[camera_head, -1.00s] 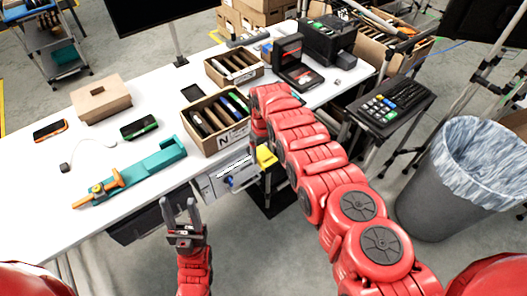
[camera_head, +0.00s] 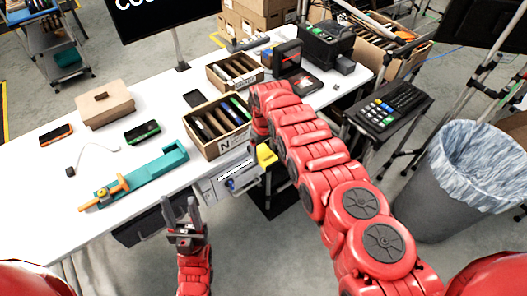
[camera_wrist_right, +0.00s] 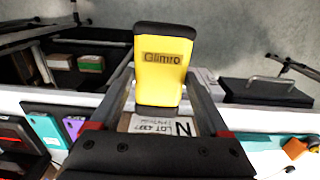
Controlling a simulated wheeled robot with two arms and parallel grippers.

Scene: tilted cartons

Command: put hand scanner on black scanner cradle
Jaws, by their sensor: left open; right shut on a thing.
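The hand scanner, a yellow body with a black end (camera_wrist_right: 165,65), is between the fingers of my right gripper (camera_wrist_right: 162,100) in the right wrist view. My right gripper is shut on it. In the head view the yellow scanner (camera_head: 266,155) shows beside the table's front edge, and my right arm hides most of that gripper. A black upright stand with a flat base (camera_head: 302,82) at the back right of the table may be the scanner cradle; I cannot tell for sure. My left gripper (camera_head: 181,210) is open and empty in front of the table.
The white table (camera_head: 60,185) holds an open carton of dark items (camera_head: 205,147), a second carton (camera_head: 221,84), a teal holder with an orange tool (camera_head: 150,172), a brown box (camera_head: 104,105) and phones. A black keypad (camera_head: 388,103) and a bin (camera_head: 460,180) stand right.

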